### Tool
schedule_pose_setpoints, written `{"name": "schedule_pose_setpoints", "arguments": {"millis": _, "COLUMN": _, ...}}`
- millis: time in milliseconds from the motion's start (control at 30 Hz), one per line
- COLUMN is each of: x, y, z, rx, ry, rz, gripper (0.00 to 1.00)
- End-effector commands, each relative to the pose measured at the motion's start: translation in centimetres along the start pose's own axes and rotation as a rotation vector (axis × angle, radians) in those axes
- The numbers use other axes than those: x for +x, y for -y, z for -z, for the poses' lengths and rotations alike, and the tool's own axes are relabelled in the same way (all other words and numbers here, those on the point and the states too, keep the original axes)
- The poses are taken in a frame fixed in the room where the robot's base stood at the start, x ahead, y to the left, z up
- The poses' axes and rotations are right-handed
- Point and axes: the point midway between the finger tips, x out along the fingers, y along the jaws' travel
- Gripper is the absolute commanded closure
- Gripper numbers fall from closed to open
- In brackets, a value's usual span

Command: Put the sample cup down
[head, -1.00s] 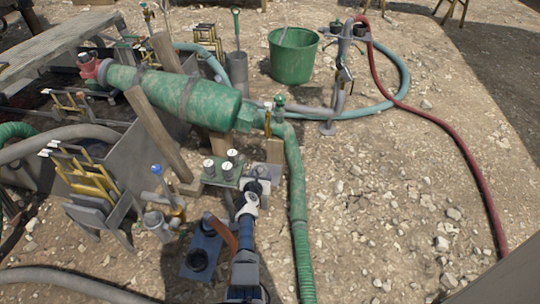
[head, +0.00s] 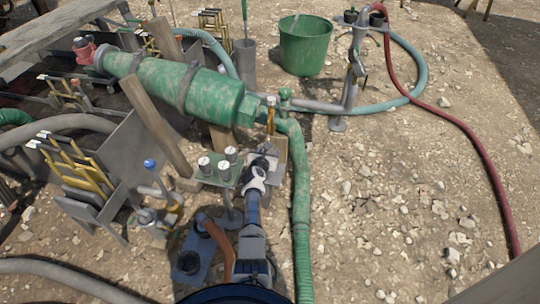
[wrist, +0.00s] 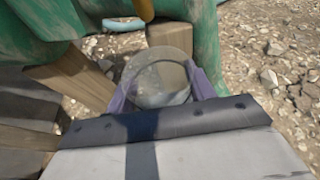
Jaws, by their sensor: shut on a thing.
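A clear, see-through sample cup (wrist: 160,80) sits between the purple fingers of my gripper (wrist: 161,90) in the wrist view. The gripper is shut on it. In the head view my gripper (head: 264,161) is just right of a small green stand (head: 216,178), beside a wooden post and the green hose. The arm hides most of the cup there. Several grey, white-topped containers (head: 224,168) stand on the green stand. I cannot tell whether the cup touches anything beneath it.
A large green pipe (head: 200,92) lies behind the stand, and a green hose (head: 299,200) runs down close to the gripper's right. Wooden posts (head: 155,125) lean at the left. A green bucket (head: 305,46) stands behind. Open gravel lies to the right.

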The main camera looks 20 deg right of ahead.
Motion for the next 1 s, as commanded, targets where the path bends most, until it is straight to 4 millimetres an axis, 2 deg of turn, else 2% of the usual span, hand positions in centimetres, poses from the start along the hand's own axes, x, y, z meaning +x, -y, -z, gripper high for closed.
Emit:
{"name": "schedule_pose_setpoints", "arguments": {"millis": 67, "x": 0.3, "y": -0.1, "z": 0.0, "rx": 0.0, "ry": 0.001, "rz": 0.0, "gripper": 0.71}}
{"name": "schedule_pose_setpoints", "arguments": {"millis": 133, "x": 0.8, "y": -0.1, "z": 1.4, "rx": 0.0, "ry": 0.0, "rz": 0.0, "gripper": 0.71}}
{"name": "schedule_pose_setpoints", "arguments": {"millis": 300, "x": 1.8, "y": -0.1, "z": 3.0, "rx": -0.001, "ry": 0.002, "rz": -0.001, "gripper": 0.71}}
{"name": "schedule_pose_setpoints", "arguments": {"millis": 833, "x": 2.0, "y": -0.2, "z": 3.5, "rx": -0.001, "ry": 0.0, "rz": -0.002, "gripper": 0.71}}
{"name": "schedule_pose_setpoints", "arguments": {"millis": 867, "x": 2.0, "y": -0.2, "z": 3.4, "rx": -0.001, "ry": 0.001, "rz": -0.002, "gripper": 0.42}}
{"name": "schedule_pose_setpoints", "arguments": {"millis": 1000, "x": 2.0, "y": -0.2, "z": 3.4, "rx": -0.001, "ry": 0.0, "rz": -0.002, "gripper": 0.24}}
